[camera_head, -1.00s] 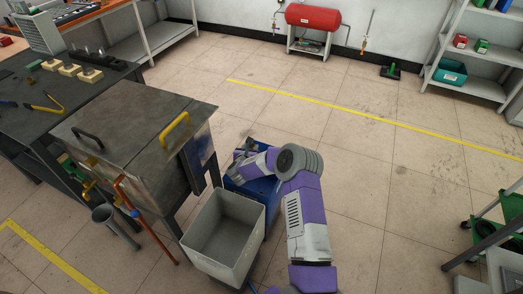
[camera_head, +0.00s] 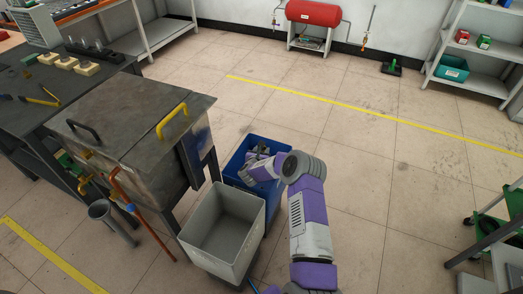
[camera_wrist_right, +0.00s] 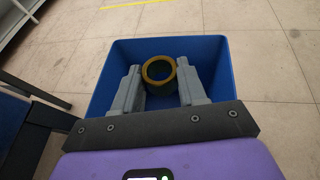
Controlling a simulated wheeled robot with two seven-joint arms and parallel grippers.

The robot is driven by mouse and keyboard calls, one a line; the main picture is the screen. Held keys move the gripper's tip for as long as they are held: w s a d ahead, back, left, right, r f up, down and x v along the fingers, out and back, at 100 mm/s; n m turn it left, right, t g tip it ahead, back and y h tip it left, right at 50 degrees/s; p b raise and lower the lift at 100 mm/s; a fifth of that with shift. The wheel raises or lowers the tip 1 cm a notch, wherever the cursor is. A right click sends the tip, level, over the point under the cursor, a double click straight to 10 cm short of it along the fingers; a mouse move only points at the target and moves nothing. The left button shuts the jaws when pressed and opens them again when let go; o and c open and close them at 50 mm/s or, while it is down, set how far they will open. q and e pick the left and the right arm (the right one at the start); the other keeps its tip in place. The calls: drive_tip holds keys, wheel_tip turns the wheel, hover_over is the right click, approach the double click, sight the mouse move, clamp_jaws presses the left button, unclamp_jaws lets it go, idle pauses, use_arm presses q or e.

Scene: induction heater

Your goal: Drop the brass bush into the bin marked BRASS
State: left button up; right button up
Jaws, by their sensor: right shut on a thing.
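My right gripper (camera_head: 250,172) is over the blue bin (camera_head: 266,192), pointing down toward its inside. In the right wrist view the gripper (camera_wrist_right: 158,87) is shut on the brass bush (camera_wrist_right: 159,84), a short ring with a dull yellow rim, held between the two grey fingers. The blue bin (camera_wrist_right: 215,62) surrounds the fingers and the bush in that view. The bush cannot be made out clearly in the head view. No marking on either bin is readable. My left gripper is not in view.
A light grey bin (camera_head: 252,232) stands in front of the blue one.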

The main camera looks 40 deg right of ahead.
drive_tip(key=o, duration=1.2)
drive_tip(key=p+v, duration=0.2)
drive_tip(key=v, duration=0.5)
drive_tip(key=shift+s+a+r+p, duration=0.1)
drive_tip(key=shift+s+a+p, duration=0.15)
drive_tip(key=shift+p, duration=0.1)
